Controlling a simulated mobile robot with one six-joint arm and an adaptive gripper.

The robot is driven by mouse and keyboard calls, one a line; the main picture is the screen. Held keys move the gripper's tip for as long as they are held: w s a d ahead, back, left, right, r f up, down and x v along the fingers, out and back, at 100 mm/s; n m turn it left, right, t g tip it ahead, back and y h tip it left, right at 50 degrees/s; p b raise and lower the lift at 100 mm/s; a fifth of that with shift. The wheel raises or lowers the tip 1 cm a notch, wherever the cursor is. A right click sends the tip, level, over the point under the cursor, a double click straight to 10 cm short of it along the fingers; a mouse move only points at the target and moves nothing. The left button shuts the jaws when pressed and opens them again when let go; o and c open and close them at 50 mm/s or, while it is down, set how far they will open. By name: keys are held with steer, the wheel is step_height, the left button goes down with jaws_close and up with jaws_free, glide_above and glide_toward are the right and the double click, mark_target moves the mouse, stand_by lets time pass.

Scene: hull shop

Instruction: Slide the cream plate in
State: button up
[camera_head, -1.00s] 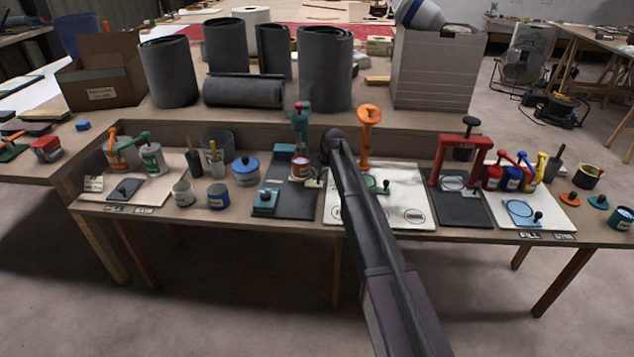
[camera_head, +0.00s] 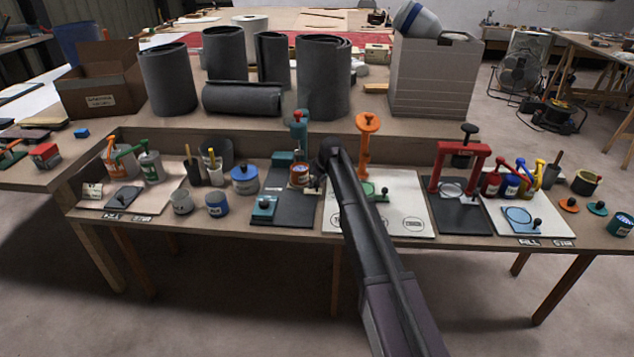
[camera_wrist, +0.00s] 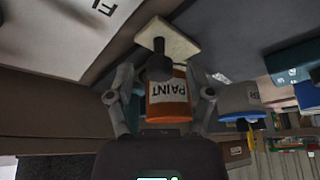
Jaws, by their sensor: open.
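The cream plate (camera_wrist: 183,38) shows in the wrist view as a small flat slab with a dark knob (camera_wrist: 158,64) on it. It lies by the edge of a dark base, just beyond an orange-banded paint can (camera_wrist: 168,100). My gripper (camera_wrist: 163,95) is open, its fingers on either side of the can and the knob in that view; I cannot tell whether they touch either. My wrist hides most of the plate and my fingers there.
An orange press (camera_head: 366,145) on a white board stands just right of my wrist. A red press (camera_head: 437,172) is farther right. A teal plate (camera_head: 263,208) lies on the mat's left part. Cups and a blue-lidded tin (camera_head: 244,181) stand to the left.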

steer(key=s, duration=1.4)
steer(key=shift+s+a, duration=0.15)
steer(key=shift+a, duration=0.1)
steer(key=shift+p+v, duration=0.75)
steer(key=shift+v, duration=0.1)
steer(key=p+v, duration=1.2)
steer(key=v, duration=0.1)
steer(key=s+d+f+m+g+h+b, duration=0.1)
steer(key=s+d+f+m+b, duration=0.3)
steer(key=s+d+f+b, duration=0.4)
steer(key=shift+s+d+f+g+h, duration=0.35)
steer(key=shift+s+d+f, duration=0.3)
steer(key=shift+s+d, duration=0.5)
steer(key=shift+w+r, duration=0.1)
steer(key=w+a+r+n+t+y+p, duration=0.1)
steer(key=w+a+r+n+p, duration=0.3)
steer(key=w+a+r+p, duration=0.3)
steer(key=w+a+r, duration=0.1)
steer(key=w+a, duration=0.2)
steer(key=w, duration=0.1)
steer(key=shift+w+a+r+t+y, duration=0.15)
steer(key=shift+a+r+t+y, duration=0.05)
steer(key=shift+a+t+y, duration=0.15)
steer(key=shift+f, duration=0.2)
